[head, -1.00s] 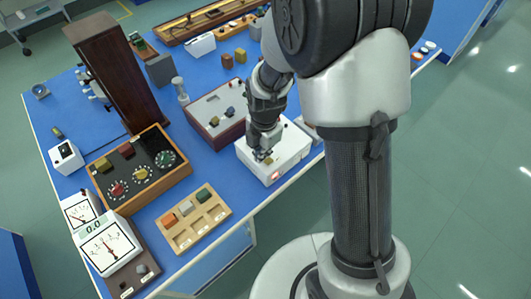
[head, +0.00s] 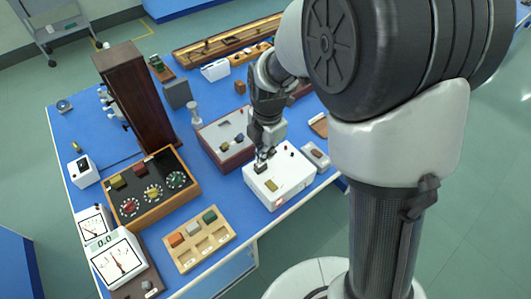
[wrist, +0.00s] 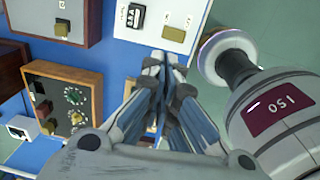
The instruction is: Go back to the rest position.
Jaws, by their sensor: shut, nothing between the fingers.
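My gripper (head: 263,158) points down above the white box (head: 296,186) near the bench's right front edge. Its fingers are together with nothing between them; in the wrist view the closed fingertips (wrist: 165,62) show at the centre. A small yellowish block (head: 272,185) sits on top of the box, and a red lit spot shows on its front. In the wrist view the white box (wrist: 155,33) lies at the top, with a dark switch and the yellowish block. Whether the fingertips touch the box I cannot tell; they look slightly above it.
A maroon-sided box (head: 230,155) stands just left of my gripper. A wooden dial box (head: 188,199), a wooden tray of coloured blocks (head: 217,253), meters (head: 119,258) and a tall dark cabinet (head: 139,98) stand on the blue bench. Floor is clear at right.

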